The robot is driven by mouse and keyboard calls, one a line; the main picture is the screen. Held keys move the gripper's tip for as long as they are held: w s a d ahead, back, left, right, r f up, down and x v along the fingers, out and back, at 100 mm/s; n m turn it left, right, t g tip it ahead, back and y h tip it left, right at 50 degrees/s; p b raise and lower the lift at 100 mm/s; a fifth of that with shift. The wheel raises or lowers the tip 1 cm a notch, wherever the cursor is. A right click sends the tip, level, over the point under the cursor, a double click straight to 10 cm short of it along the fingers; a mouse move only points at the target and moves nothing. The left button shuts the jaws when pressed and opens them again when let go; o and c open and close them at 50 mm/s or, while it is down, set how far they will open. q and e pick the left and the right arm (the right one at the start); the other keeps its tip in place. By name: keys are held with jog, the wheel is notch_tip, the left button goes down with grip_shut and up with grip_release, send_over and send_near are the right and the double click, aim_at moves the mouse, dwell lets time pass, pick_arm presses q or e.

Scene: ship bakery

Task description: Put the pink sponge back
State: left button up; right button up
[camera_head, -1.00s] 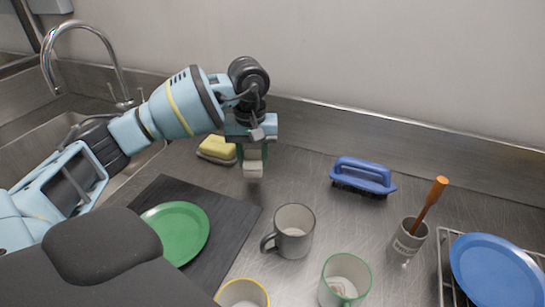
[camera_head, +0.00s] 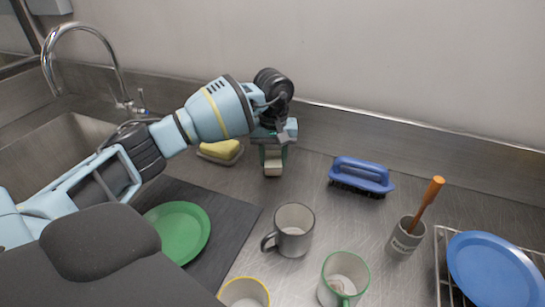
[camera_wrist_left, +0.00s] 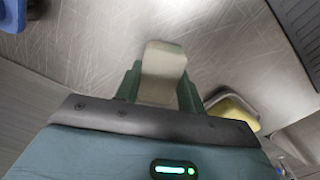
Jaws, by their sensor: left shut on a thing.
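My left gripper (camera_head: 273,155) is shut on a small pale cream block (camera_head: 273,168), which looks like a sponge; no clear pink shows on it. It hangs just above or on the steel counter; I cannot tell whether it touches. In the left wrist view the block (camera_wrist_left: 163,62) sits between the green fingers of the gripper (camera_wrist_left: 160,90) and sticks out past them. A yellow sponge (camera_head: 219,148) lies in a small dish left of the gripper, and shows at the right in the wrist view (camera_wrist_left: 232,110). My right gripper is not in view.
A blue brush (camera_head: 362,173) lies to the right. A grey mug (camera_head: 294,232), a green-rimmed mug (camera_head: 343,280) and a yellow-rimmed mug (camera_head: 244,293) stand in front. A green plate (camera_head: 180,230) rests on a dark mat (camera_head: 232,215). The counter between gripper and brush is clear.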

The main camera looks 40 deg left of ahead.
aim_at(273, 158)
pick_arm(q)
jog(key=shift+f, duration=0.45)
jog(key=o, duration=0.9)
jog(key=shift+r, duration=6.2)
